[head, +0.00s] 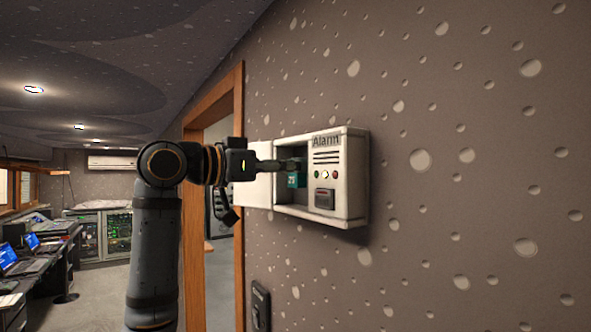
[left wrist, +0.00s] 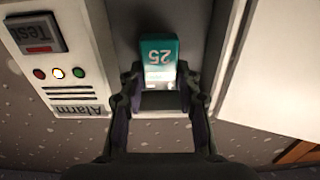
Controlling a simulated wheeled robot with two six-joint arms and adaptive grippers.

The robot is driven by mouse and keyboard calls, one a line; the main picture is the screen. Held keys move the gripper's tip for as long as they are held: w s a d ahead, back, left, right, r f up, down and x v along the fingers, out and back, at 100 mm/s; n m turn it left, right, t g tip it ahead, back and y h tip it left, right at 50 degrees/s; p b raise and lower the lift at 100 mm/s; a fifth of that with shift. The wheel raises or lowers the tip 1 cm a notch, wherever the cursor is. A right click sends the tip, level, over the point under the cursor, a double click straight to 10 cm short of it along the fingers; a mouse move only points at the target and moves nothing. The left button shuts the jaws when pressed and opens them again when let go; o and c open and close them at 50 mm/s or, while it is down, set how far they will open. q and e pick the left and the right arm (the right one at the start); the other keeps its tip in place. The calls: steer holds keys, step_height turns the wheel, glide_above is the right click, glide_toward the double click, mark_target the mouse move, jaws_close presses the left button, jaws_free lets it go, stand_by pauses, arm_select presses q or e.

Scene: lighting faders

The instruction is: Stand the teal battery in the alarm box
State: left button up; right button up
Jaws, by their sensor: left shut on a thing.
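The alarm box (head: 346,185) is mounted on the wall, with its white door (head: 254,190) swung open to the left. The teal battery (head: 292,180) is inside the open compartment, partly hidden by my gripper in the head view. My left gripper (head: 291,165) reaches into the compartment and is shut on the battery. In the left wrist view the battery (left wrist: 159,62), marked 25, sits between the two fingers (left wrist: 160,88) in front of the compartment's back wall. I cannot tell whether it touches the compartment floor. My right gripper is not in view.
The box's right part carries a Test button (head: 324,198), small lamps and slots. A wooden door frame (head: 222,110) stands left of the box. A dark wall fixture (head: 261,305) is below. A desk with laptops (head: 40,250) is at far left.

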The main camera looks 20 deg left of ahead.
mark_target(291, 186)
arm_select(q)
steer(key=f, duration=0.1)
steer(key=f+p, duration=0.1)
steer(key=w+f+p, duration=0.1)
steer(key=shift+d, duration=0.35)
steer(key=shift+f, duration=0.3)
steer(key=shift+a, duration=0.15)
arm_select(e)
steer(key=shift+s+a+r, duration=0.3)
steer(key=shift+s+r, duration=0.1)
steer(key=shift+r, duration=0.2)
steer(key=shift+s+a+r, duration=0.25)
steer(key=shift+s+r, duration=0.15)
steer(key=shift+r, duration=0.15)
arm_select(q)
steer(key=shift+s, duration=0.1)
